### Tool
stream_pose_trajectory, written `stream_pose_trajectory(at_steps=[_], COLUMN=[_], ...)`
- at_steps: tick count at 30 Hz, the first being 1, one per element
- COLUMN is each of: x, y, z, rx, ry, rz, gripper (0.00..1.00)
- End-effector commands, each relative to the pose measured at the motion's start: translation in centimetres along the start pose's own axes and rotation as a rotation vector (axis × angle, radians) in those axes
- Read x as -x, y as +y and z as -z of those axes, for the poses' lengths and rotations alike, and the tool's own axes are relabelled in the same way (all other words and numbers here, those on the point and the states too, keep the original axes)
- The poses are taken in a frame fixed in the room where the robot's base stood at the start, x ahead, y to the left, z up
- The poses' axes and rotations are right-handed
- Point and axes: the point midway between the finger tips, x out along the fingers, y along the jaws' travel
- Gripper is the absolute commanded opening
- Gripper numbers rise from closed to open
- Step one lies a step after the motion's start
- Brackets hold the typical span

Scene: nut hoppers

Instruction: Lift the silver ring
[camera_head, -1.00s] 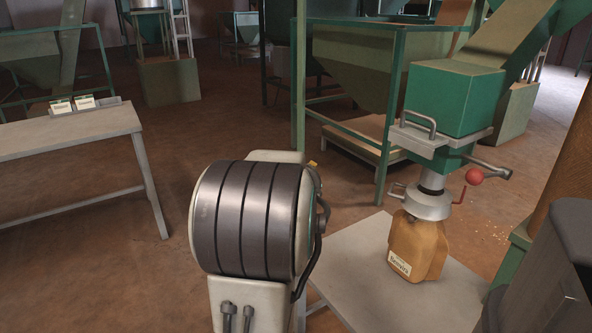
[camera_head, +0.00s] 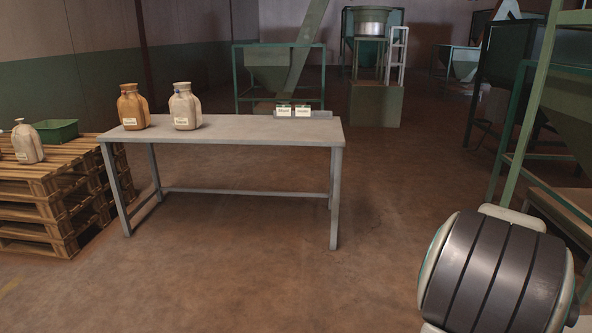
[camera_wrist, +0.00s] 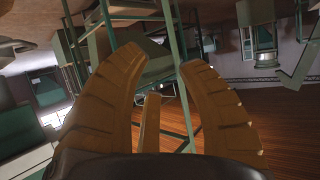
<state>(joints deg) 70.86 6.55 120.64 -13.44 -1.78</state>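The silver ring is not in the head view now, and I cannot make it out in the wrist view. My gripper (camera_wrist: 167,57) shows in the wrist view with its orange-brown fingers spread apart. It is open and nothing is seen between its fingers. Frames and hoppers show upside down beyond it, at a distance. In the head view the fingers are out of sight, and only a thick dark-banded part of my arm shows at the lower right.
A grey table (camera_head: 255,128) carries a brown bag (camera_head: 133,108), a cream bag (camera_head: 185,107) and label cards (camera_head: 303,112). At left, pallets (camera_head: 40,212) hold a small bag (camera_head: 27,144) and green crate (camera_head: 56,131). Green hopper frames (camera_head: 520,130) stand right. Floor before the table is clear.

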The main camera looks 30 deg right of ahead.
Motion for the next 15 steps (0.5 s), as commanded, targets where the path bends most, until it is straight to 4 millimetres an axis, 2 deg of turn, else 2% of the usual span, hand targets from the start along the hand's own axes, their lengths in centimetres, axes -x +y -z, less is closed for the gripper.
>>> stream_pose_trajectory(at_steps=[5, 8, 11, 14, 15], x=[0.1, 0.9, 2.9, 6.2, 8.0], y=[-0.2, -1.5, -4.4, -8.7, -10.5], z=[0.1, 0.7, 1.5, 2.4, 2.6], rx=[0.001, 0.011, 0.036, 0.080, 0.103], ry=[-0.002, -0.015, -0.050, -0.109, -0.138], rz=[0.003, 0.027, 0.082, 0.167, 0.207], gripper=[0.35, 0.35, 0.35, 0.35, 0.35])
